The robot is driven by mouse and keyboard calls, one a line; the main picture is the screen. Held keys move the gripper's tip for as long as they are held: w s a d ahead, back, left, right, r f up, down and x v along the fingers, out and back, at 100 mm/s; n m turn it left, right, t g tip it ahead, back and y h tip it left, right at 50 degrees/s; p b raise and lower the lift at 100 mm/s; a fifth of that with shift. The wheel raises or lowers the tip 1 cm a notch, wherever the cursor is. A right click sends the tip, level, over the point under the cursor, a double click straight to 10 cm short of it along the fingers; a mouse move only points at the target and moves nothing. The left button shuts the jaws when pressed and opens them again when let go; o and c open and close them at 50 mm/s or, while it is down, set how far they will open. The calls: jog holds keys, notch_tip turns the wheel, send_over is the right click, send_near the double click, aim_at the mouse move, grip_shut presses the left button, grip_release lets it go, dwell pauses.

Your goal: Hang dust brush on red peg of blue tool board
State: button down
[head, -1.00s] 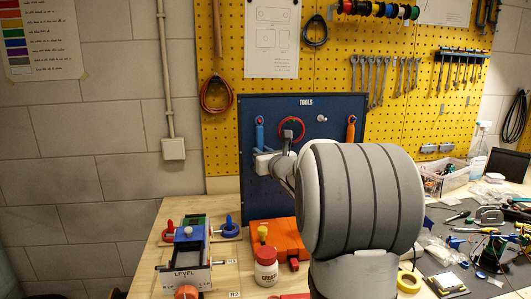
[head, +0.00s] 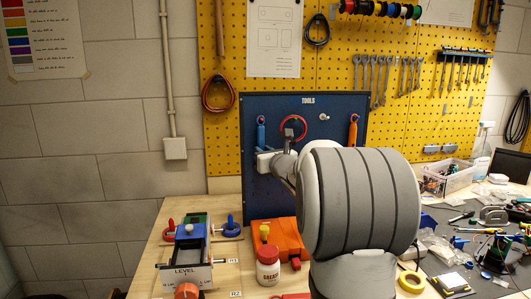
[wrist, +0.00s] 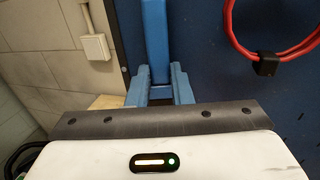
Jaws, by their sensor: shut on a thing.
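The blue tool board (head: 330,170) stands upright behind the bench. At its upper left is a blue handle (head: 261,135), apparently the dust brush; its bristles are hidden. A small red spot, likely the red peg (head: 261,119), shows at the handle's top; I cannot tell whether the handle is seated on it. My gripper (head: 264,160) is at the handle's lower part, close to the board. In the wrist view my gripper (wrist: 160,74) is shut on the blue handle (wrist: 155,35), which runs upright between the blue fingers.
A red ring (head: 293,128) hangs right of the handle, and an orange-handled tool (head: 352,131) hangs farther right. Below the board are an orange case (head: 280,238), a red-and-white jar (head: 267,266) and a level fixture (head: 188,255). The bench's right side is cluttered.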

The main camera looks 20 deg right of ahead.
jog(key=c, duration=1.2)
grip_release()
